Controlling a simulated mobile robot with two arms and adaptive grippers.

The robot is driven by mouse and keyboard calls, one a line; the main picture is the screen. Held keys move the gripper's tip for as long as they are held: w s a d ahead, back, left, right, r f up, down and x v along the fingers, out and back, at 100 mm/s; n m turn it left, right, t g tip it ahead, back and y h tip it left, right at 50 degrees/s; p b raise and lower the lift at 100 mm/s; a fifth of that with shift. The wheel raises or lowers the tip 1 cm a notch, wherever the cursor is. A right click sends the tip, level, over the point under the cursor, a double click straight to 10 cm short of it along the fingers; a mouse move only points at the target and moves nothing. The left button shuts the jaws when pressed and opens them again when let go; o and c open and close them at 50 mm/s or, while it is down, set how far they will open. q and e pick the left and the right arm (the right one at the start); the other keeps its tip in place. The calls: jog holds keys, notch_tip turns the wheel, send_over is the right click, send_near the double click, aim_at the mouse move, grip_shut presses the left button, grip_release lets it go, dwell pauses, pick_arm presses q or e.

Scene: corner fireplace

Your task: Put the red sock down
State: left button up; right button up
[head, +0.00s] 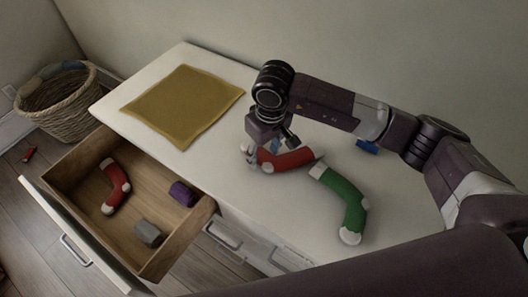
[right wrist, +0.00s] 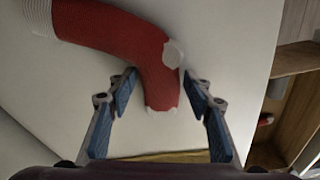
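A red sock (head: 287,159) with white patches lies on the white dresser top (head: 225,180), bent, its cuff close to the cuff of a green sock (head: 346,197). My right gripper (head: 270,150) is over the heel and toe end of this red sock. In the right wrist view the red sock (right wrist: 120,38) has its foot between the two blue-padded fingers of the gripper (right wrist: 160,78). The fingers are apart, with gaps showing on both sides of the foot. Another red sock (head: 117,186) lies in the open drawer (head: 208,212). My left gripper is out of view.
A yellow cloth (head: 185,102) lies flat on the dresser's left part. The drawer also holds a purple item (head: 182,193) and a grey block (head: 149,233). A blue thing (head: 367,146) is partly behind my arm. A wicker basket (head: 60,110) stands on the floor at left.

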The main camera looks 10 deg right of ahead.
jog(key=shift+o, duration=1.3)
jog(key=shift+r, duration=0.15)
